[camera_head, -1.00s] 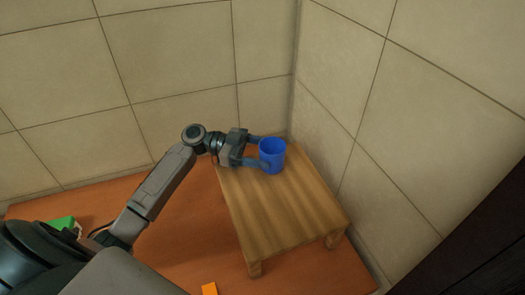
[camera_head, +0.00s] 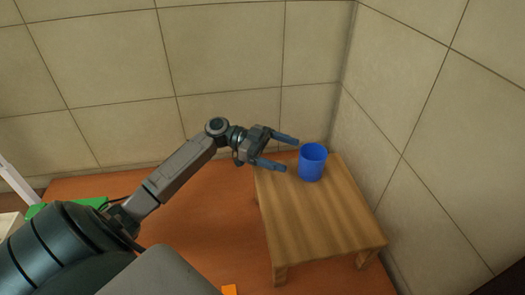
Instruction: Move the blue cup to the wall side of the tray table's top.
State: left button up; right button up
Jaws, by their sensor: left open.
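The blue cup (camera_head: 312,163) stands upright on the wooden tray table (camera_head: 322,217), on its far part near the corner of the walls. My left gripper (camera_head: 292,154) is open and empty, just to the left of the cup, with its two fingers pointing toward it. A gap shows between the fingertips and the cup. My right gripper is not in view.
Tiled walls (camera_head: 225,60) meet in a corner behind the table. A green object (camera_head: 90,202) lies at the left, partly hidden by my arm. The near tabletop is bare.

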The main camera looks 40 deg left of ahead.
pick_arm(q)
jog(key=b+v, duration=0.2)
jog(key=v, duration=0.4)
jog(key=shift+a, duration=0.35)
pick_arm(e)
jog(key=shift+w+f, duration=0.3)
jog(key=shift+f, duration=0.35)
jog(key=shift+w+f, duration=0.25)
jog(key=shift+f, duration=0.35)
